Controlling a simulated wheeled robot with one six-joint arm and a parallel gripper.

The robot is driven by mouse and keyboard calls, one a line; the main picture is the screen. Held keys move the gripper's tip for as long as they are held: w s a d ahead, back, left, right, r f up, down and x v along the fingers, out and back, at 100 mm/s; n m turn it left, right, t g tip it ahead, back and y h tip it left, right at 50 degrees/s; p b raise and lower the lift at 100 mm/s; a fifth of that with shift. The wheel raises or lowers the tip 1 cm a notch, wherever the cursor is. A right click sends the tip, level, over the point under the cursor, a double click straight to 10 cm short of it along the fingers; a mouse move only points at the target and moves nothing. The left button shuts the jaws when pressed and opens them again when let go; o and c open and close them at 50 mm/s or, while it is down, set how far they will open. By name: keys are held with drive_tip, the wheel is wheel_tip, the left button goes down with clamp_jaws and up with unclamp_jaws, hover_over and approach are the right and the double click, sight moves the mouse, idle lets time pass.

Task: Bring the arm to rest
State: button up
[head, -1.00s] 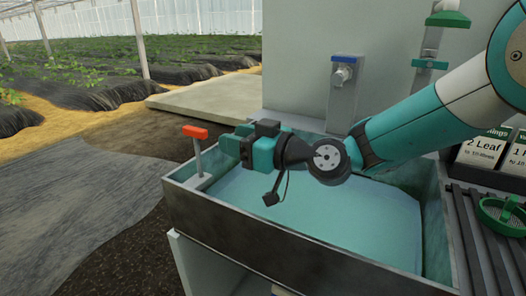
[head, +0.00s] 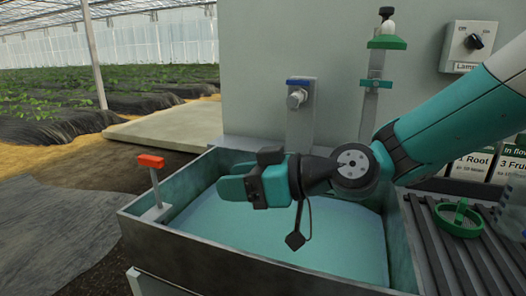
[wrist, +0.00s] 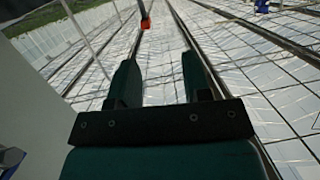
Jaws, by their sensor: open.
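My gripper (head: 232,188) hangs over the basin of pale blue-green liquid in the head view, pointing left toward the red-handled post. In the wrist view my gripper (wrist: 160,80) shows two teal fingers standing apart with nothing between them. My arm comes in from the right, and a small dark tag hangs on a cord below its wrist.
The basin (head: 210,258) has a raised metal rim. A red-handled post (head: 151,162) stands at its left corner. A blue-topped valve (head: 298,97) and a green-clamped fitting (head: 375,85) are on the wall behind. A green strainer (head: 458,218) lies on the ribbed rack at right.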

drive_tip(key=s+d+f+m+g+h, duration=0.2)
drive_tip(key=s+d+m+h, duration=0.3)
drive_tip(key=s+d, duration=0.5)
drive_tip(key=s+d+f+m+g+h, duration=0.1)
drive_tip(key=s+d+f+m+h, duration=0.2)
drive_tip(key=s+d+h, duration=0.55)
drive_tip(key=d+r+y+p, duration=0.1)
drive_tip(key=d+r+p, duration=0.1)
drive_tip(key=r+p, duration=0.6)
drive_tip(key=d+r+y+p, duration=0.1)
drive_tip(key=d+r+p, duration=0.1)
drive_tip(key=r+p, duration=0.7)
drive_tip(key=shift+w+r+y, duration=0.2)
drive_tip(key=shift+r+y, duration=0.05)
drive_tip(key=shift+y, duration=0.1)
drive_tip(key=shift+a, duration=0.1)
idle(3.3)
